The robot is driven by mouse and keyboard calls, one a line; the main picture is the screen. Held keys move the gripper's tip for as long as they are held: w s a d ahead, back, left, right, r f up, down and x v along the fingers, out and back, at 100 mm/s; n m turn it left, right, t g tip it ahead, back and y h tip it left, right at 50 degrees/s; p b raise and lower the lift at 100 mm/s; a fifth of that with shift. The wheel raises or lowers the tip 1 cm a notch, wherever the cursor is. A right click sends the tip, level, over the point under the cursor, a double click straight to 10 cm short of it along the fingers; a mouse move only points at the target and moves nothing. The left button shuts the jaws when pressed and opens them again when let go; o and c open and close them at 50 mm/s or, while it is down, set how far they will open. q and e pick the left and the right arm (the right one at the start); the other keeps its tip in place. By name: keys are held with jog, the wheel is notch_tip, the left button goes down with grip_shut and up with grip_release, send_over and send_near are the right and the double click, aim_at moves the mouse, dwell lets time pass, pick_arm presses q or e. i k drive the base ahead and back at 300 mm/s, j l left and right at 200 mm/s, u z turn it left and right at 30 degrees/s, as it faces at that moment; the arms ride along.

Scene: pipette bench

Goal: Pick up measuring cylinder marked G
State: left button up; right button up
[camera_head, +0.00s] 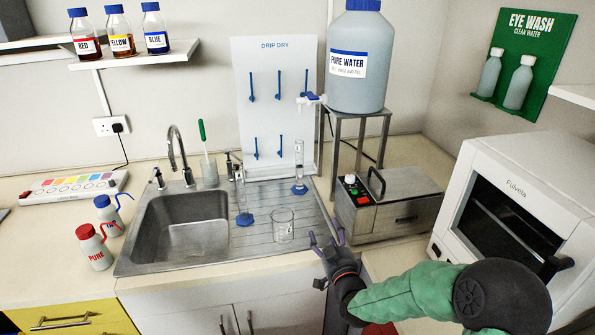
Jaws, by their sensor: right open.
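Two clear measuring cylinders with blue bases stand upright on the sink's drainboard. The rear measuring cylinder (299,168) is just in front of the drip rack. The front-left measuring cylinder (243,196) is near the basin's right edge. Their markings are too small to read, so I cannot tell which is G. My right gripper (325,237) is open and empty at the drainboard's front right corner, apart from both cylinders. My left gripper is not in view.
A glass beaker (283,226) stands on the drainboard, left of my right gripper. A grey metal box (385,205) is to the right, below a stand with a PURE WATER tank (357,90). The sink basin (185,228) is empty. A white oven (520,190) stands far right.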

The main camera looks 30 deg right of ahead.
aim_at(299, 188)
jog(key=i+l, duration=0.15)
jog(key=i, duration=0.25)
jog(key=i+l, duration=0.15)
jog(key=i, duration=0.25)
